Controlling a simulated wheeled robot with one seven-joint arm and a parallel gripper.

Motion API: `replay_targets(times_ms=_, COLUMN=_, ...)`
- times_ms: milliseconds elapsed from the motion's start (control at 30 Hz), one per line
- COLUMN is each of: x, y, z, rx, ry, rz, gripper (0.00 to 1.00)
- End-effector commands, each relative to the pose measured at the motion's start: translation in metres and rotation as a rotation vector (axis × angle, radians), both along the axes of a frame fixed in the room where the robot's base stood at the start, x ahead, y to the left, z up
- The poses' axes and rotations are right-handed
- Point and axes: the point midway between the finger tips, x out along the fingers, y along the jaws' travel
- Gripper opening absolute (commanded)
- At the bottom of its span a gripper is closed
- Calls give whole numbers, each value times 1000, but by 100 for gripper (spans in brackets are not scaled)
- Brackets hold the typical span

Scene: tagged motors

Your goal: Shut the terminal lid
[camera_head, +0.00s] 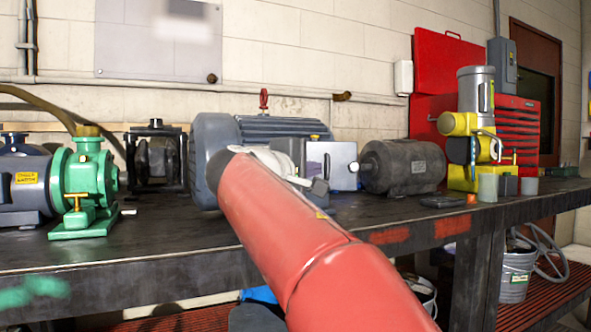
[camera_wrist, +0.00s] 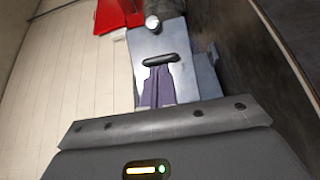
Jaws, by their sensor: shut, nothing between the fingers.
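The large blue-grey motor (camera_head: 285,130) stands on the workbench with a grey terminal box (camera_head: 288,151) on its side. A flat pale grey panel, which looks like the terminal lid (camera_head: 345,155), stands upright just right of the box. It has a dark slot-like handle and a round white knob near its edge. The lid (camera_wrist: 171,38) also shows ahead in the wrist view, with a purplish patch below the handle. It looks swung open, but its hinge is hidden. My gripper (camera_head: 318,187) is shut and empty, low in front of the lid; contact cannot be told.
A dark grey motor (camera_head: 408,166) sits close right of the lid. A yellow-and-grey machine (camera_head: 470,130) stands farther right, before a red cabinet (camera_head: 520,130). A green pump (camera_head: 85,185) is at left. My red arm hides part of the bench (camera_head: 150,240).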

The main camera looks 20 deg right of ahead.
Motion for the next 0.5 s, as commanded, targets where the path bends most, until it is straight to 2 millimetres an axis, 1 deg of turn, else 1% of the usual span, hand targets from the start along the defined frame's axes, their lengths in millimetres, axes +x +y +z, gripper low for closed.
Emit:
replay_targets(times_ms=33, x=4, y=-7, z=0, rx=-1, ry=1, rz=-2, gripper=0)
replay_targets(times_ms=100, x=9, y=-14, z=0, rx=0, ry=0, rz=-1, gripper=0)
replay_targets(times_ms=200, x=13, y=-20, z=0, rx=0, ry=1, rz=0, gripper=0)
replay_targets(times_ms=500, x=16, y=-24, z=-1, rx=-1, ry=1, rz=1, gripper=0)
